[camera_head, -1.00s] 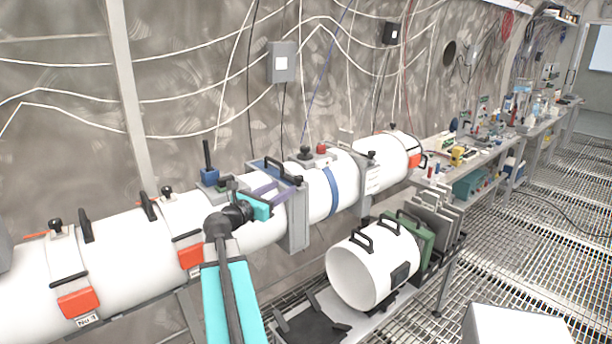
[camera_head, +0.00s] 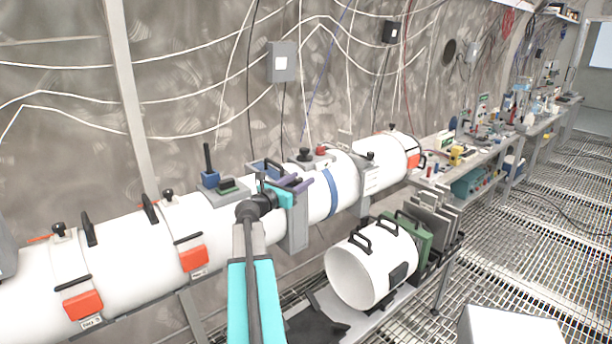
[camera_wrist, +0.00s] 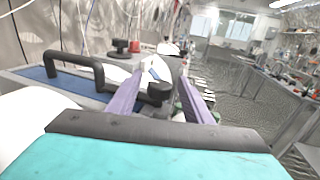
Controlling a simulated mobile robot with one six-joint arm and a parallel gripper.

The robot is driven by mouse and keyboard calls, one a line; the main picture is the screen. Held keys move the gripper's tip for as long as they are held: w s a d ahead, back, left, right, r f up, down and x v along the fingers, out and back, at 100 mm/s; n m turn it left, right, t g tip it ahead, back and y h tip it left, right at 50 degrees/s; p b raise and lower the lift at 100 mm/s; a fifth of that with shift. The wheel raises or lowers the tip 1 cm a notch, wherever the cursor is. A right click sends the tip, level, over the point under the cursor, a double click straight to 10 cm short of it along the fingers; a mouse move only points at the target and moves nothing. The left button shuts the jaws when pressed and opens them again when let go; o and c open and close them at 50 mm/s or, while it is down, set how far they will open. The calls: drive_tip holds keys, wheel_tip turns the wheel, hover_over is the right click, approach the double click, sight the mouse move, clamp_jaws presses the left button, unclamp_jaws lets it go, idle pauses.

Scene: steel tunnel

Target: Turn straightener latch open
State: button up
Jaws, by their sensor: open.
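The straightener looks to be the grey flat-sided unit (camera_head: 298,232) set across the white tube, with a blue top and black handle that show in the wrist view (camera_wrist: 70,62). A small black knob (camera_wrist: 160,93), seemingly its latch, stands on its near end. My gripper (camera_head: 304,182) has a turquoise body and purple fingers and is over the top of this unit. In the wrist view my gripper (camera_wrist: 159,78) is open, with the knob showing between its fingers. I cannot tell whether either finger touches it. The fingers hide the knob in the head view.
The long white tube (camera_head: 120,262) runs along the wall with orange latches and black handles. Black and red knobs (camera_head: 321,149) stand just beyond the unit. A loose white cylinder (camera_head: 360,272) lies on a lower shelf. The grated floor at right is mostly free.

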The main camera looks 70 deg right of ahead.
drive_tip(key=shift+p+x, duration=0.4)
drive_tip(key=shift+x, duration=1.3)
drive_tip(key=shift+c, duration=0.4)
clamp_jaws()
